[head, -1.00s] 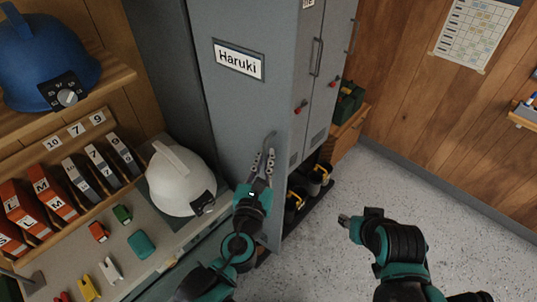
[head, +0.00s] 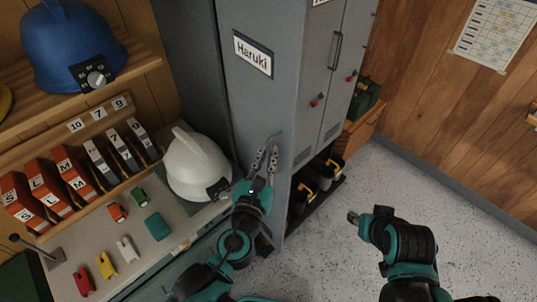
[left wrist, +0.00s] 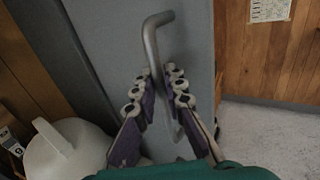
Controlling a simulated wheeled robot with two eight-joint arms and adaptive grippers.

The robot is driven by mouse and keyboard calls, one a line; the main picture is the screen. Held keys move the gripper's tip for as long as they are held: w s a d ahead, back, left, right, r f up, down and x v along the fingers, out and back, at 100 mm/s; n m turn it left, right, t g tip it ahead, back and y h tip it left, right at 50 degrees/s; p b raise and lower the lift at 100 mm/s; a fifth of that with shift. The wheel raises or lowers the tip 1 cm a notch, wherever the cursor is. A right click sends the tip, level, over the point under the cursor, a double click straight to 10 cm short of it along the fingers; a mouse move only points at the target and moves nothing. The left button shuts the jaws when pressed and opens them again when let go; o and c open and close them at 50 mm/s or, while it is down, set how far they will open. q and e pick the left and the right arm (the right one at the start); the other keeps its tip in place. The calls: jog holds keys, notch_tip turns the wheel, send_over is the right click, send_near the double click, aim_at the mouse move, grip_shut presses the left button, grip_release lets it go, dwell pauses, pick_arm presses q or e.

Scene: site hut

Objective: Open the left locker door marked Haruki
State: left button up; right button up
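The grey locker door marked Haruki (head: 245,110) faces me, its white name plate (head: 253,54) high on it. It meets the other locker doors at an angle; I cannot tell whether there is a gap behind it. Its bent bar handle (left wrist: 152,45) is near the right edge. My left gripper (head: 264,160) is at this handle. In the left wrist view its fingers (left wrist: 158,92) stand apart, one on each side of the bar, with no clear grip on it. My right gripper (head: 353,217) hangs in free space over the floor; its fingers are too small to read.
A white helmet (head: 197,165) sits on the bench just left of my left gripper. A blue helmet (head: 70,45) is on the shelf above. Boots (head: 328,170) stand below the other lockers. The speckled floor (head: 450,190) at right is clear.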

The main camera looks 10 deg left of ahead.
pick_arm(q)
jog(key=shift+o, duration=1.1)
jog(key=shift+r, duration=0.1)
